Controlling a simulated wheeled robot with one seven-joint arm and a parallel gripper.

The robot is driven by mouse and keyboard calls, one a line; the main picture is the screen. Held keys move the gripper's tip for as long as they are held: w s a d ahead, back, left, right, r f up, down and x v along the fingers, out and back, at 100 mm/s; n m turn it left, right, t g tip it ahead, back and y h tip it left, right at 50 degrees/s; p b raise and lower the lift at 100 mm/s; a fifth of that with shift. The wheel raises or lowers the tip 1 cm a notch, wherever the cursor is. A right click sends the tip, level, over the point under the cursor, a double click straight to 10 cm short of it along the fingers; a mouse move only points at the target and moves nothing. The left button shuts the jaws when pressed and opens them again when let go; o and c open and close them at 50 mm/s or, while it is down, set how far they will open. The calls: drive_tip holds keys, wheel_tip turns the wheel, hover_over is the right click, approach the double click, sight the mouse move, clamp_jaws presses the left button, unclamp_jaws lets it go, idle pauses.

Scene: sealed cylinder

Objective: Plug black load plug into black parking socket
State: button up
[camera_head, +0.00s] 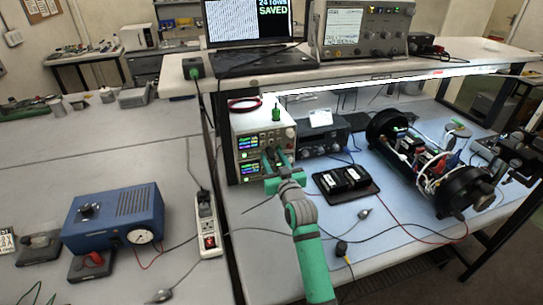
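My arm reaches up from the bottom centre, and my gripper (278,157) is at the front panel of the white bench power supply (250,122). Dark parts show between and around the fingers. I cannot tell whether it holds a plug there. The black load plug cannot be picked out with certainty; it may be hidden at the gripper. A small black piece with a yellow lead (341,249) lies at the front of the bench. The black parking socket is not clearly identifiable. A dark block (39,246) and another with a red plug (90,264) sit by the blue box.
The blue box (115,218) with a round dial stands left. A white power strip (207,225) lies near the bench gap. A black tray (344,184) and an opened cylinder assembly (430,165) occupy the right bench. Thin leads cross the blue mat. A shelf (380,73) overhangs the back.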

sight(273, 160)
clamp_jaws()
drive_tip(key=shift+s, duration=0.1)
drive_tip(key=shift+v, duration=2.9)
